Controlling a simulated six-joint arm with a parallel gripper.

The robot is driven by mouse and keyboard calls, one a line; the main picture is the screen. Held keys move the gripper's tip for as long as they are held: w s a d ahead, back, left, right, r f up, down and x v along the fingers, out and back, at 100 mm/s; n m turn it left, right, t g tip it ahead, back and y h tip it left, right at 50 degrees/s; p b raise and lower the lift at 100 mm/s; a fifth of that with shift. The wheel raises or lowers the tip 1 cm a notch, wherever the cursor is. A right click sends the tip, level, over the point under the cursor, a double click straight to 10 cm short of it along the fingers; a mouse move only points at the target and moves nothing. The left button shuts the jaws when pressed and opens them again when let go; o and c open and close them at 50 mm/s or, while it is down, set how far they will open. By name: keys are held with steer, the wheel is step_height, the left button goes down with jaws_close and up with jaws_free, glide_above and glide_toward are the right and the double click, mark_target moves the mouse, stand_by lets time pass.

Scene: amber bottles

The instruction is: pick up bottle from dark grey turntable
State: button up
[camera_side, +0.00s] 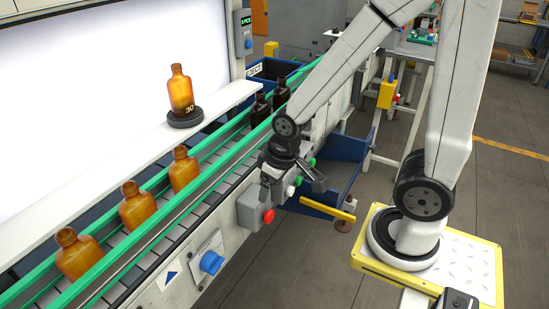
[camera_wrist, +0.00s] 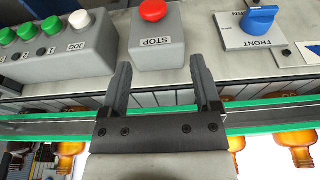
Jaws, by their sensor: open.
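An amber bottle (camera_side: 181,92) marked 30 stands upright on the small dark grey turntable (camera_side: 185,120), on the white ledge in front of the lit panel. My gripper (camera_side: 293,183) is well to the right of it and lower, on the near side of the conveyor, by the machine's front buttons. In the wrist view my gripper (camera_wrist: 161,75) has its two fingers apart with nothing between them. I cannot tell the turntable bottle from the others in the wrist view.
Several amber bottles (camera_side: 138,207) stand on the conveyor between green rails (camera_side: 112,258). Dark bottles (camera_side: 262,108) stand farther along it. A red STOP button (camera_wrist: 153,10) and a blue knob (camera_wrist: 259,17) stick out near my gripper. The white ledge (camera_side: 120,165) is otherwise clear.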

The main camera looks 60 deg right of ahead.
steer(key=w+a+r+m+t, duration=0.1)
steer(key=w+r, duration=0.1)
steer(key=w, duration=0.1)
steer(key=w+a+r+m+t, duration=0.1)
steer(key=w+r+m, duration=0.1)
steer(key=w+r, duration=0.1)
steer(key=w+a+r+m+t+y, duration=0.1)
steer(key=w+r+m, duration=0.1)
steer(key=w, duration=0.2)
steer(key=shift+a+r, duration=0.35)
steer(key=shift+r, duration=0.05)
steer(key=w+d+r+t, duration=0.1)
steer(key=w+d+t, duration=0.1)
steer(key=w, duration=0.1)
steer(key=w+d+r+n+t+h, duration=0.1)
steer(key=w+d+r+t, duration=0.1)
steer(key=w+d, duration=0.1)
steer(key=w+d+r+n+t, duration=0.1)
steer(key=w+d+r, duration=0.1)
steer(key=w, duration=0.3)
steer(key=shift+d+t+h, duration=0.3)
steer(key=shift+d+t, duration=0.1)
steer(key=w+d+r+n+y, duration=0.5)
steer(key=d+n+y, duration=0.4)
steer(key=n+y, duration=0.4)
steer(key=shift+y, duration=0.7)
steer(key=shift+w, duration=0.15)
